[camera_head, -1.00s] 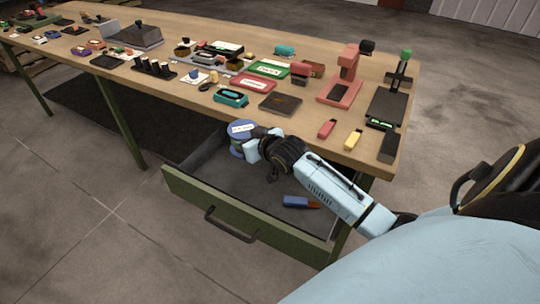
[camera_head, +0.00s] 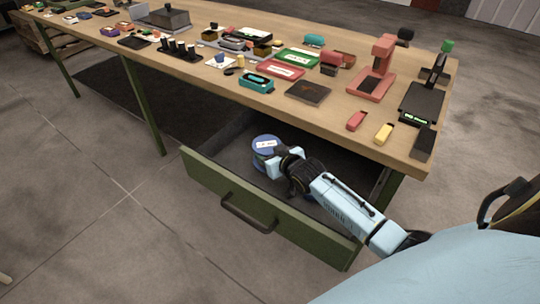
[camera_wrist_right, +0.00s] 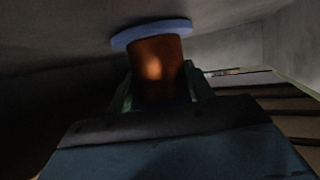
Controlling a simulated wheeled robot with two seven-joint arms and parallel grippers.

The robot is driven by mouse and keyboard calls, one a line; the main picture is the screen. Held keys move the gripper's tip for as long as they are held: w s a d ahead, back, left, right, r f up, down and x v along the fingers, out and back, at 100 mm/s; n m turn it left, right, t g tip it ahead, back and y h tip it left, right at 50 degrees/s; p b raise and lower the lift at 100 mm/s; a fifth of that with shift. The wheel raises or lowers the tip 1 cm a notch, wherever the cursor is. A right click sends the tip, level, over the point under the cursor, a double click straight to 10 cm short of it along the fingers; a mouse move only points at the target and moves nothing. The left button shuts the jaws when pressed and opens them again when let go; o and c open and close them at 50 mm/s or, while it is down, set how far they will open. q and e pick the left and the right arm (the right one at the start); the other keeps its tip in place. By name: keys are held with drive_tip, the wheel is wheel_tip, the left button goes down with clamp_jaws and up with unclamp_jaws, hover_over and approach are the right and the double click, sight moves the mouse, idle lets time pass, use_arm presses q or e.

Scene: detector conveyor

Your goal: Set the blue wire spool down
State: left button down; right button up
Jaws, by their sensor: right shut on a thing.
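The blue wire spool (camera_head: 266,143) has a blue flange with a white label on top and is inside the open drawer (camera_head: 262,210). My right gripper (camera_head: 271,164) is shut on it from the right. In the right wrist view, copper-coloured wire (camera_wrist_right: 157,72) sits between the two fingers (camera_wrist_right: 160,92), with a blue flange (camera_wrist_right: 152,33) at one end. Whether the spool touches the drawer floor is not clear. My left gripper is out of view.
The drawer's green front has a dark handle (camera_head: 247,213). The wooden table (camera_head: 330,122) hangs over the drawer's back. Red and yellow blocks (camera_head: 384,132), a teal device (camera_head: 257,82) and a dark plate (camera_head: 308,91) lie near its front edge. Bare drawer floor shows left of the spool.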

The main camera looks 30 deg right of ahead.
drive_tip(key=shift+w+r, duration=0.1)
drive_tip(key=shift+r, duration=0.05)
drive_tip(key=o, duration=1.4)
drive_tip(key=shift+f, duration=0.2)
drive_tip(key=shift+c, duration=0.2)
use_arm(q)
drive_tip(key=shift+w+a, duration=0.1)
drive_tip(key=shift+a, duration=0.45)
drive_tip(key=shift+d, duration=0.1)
use_arm(e)
drive_tip(key=shift+r, duration=0.15)
drive_tip(key=p+v, duration=0.2)
drive_tip(key=v, duration=0.5)
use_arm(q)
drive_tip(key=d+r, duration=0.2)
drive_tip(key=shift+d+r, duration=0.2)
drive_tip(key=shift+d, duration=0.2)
use_arm(e)
drive_tip(key=shift+s, duration=0.35)
